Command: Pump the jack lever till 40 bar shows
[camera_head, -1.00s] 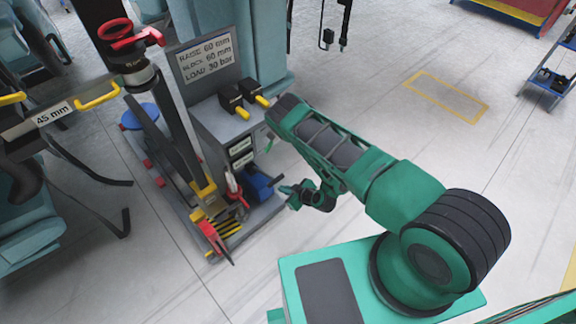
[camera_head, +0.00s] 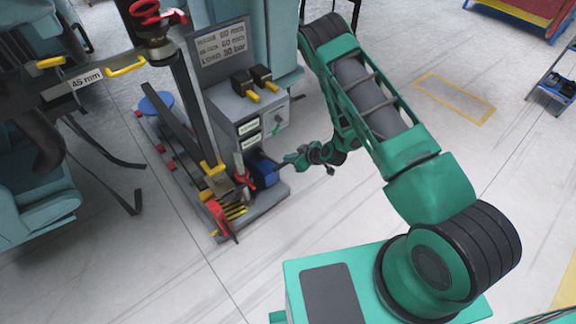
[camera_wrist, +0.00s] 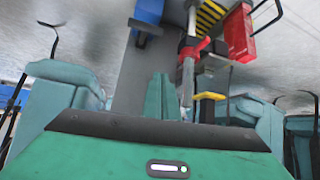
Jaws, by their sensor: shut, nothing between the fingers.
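The jack stand (camera_head: 196,105) has a dark upright column with a red screw top (camera_head: 152,18), on a grey base plate. Low on it are a red handle (camera_head: 222,219) and a thin red-and-grey lever (camera_head: 240,166); both show in the wrist view, the red handle (camera_wrist: 238,33) and the lever (camera_wrist: 187,72). I cannot tell which is the pump lever. My gripper (camera_head: 286,162) is shut and empty, beside a blue box (camera_head: 264,171). Its green fingers (camera_wrist: 161,95) point towards the base in the wrist view. Two small displays (camera_head: 249,134) are too small to read.
A sign (camera_head: 222,50) reads RAISE 60 mm, BLOCK 60 mm, LOAD 30 bar. Below it, two black boxes with yellow handles (camera_head: 252,82) sit on the grey console (camera_head: 228,110). A yellow floor outline (camera_head: 455,97) lies right of my arm on clear floor. Teal seats stand left.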

